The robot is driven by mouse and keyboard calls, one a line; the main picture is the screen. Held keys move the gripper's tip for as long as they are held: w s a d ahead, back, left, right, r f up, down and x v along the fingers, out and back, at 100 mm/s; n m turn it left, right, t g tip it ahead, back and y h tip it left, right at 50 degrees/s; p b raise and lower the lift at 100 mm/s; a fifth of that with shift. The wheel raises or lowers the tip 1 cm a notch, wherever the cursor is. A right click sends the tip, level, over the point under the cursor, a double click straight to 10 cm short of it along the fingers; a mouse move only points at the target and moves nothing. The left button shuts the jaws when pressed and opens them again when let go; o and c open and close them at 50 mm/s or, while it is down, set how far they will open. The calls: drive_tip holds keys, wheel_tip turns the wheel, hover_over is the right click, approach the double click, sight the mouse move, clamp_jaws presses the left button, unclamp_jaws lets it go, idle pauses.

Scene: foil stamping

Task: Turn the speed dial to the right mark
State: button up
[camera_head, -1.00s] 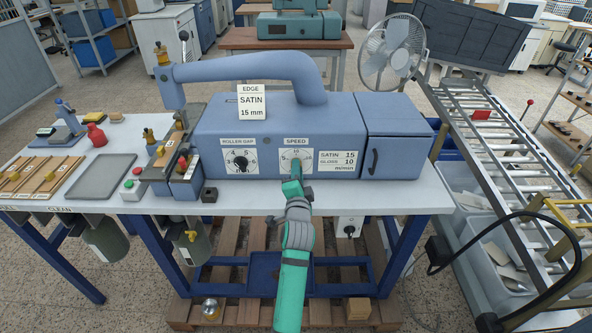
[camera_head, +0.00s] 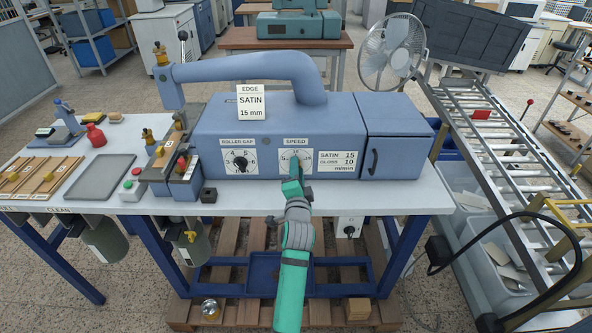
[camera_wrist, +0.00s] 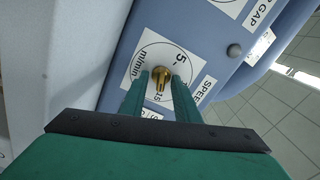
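The speed dial's round white face (camera_head: 303,154) is on the blue machine's front, below the SPEED label. My teal gripper (camera_head: 294,168) reaches up to the dial from below and covers part of its face. In the wrist view, my gripper (camera_wrist: 161,82) has one finger on each side of the brass dial knob (camera_wrist: 161,77) and looks shut on it. The dial face (camera_wrist: 141,72) shows a 5 above the knob and a 15 close below it, between the fingers. The 10 shows at the top of the dial in the head view. The exact pointer direction is hard to read.
The roller gap dial (camera_head: 240,161) is just left of the speed dial. A card (camera_head: 340,160) reading satin 15, gloss 10 is to its right. An EDGE SATIN 15 mm sign (camera_head: 251,102) stands above. The white table edge (camera_head: 330,201) runs below.

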drive_tip(key=s, duration=1)
drive_tip(key=shift+s+d, duration=0.15)
drive_tip(key=shift+s, duration=0.25)
drive_tip(key=shift+w, duration=0.1)
drive_tip(key=s+d+f+n+g, duration=0.15)
drive_tip(key=s+f+n, duration=0.25)
drive_tip(key=s+f, duration=0.65)
drive_tip(key=s+d+f+n, duration=0.2)
drive_tip(key=s+f+n, duration=0.3)
drive_tip(key=s, duration=1)
drive_tip(key=s+a+r+n, duration=0.1)
drive_tip(key=s+a+n, duration=0.1)
drive_tip(key=s, duration=1)
drive_tip(key=s+a+r+n+g, duration=0.1)
drive_tip(key=s+a+n, duration=0.1)
drive_tip(key=s, duration=1)
drive_tip(key=shift+s+a+n, duration=0.15)
drive_tip(key=shift+a+n, duration=0.05)
drive_tip(key=shift+n, duration=0.4)
drive_tip(key=shift+s, duration=0.1)
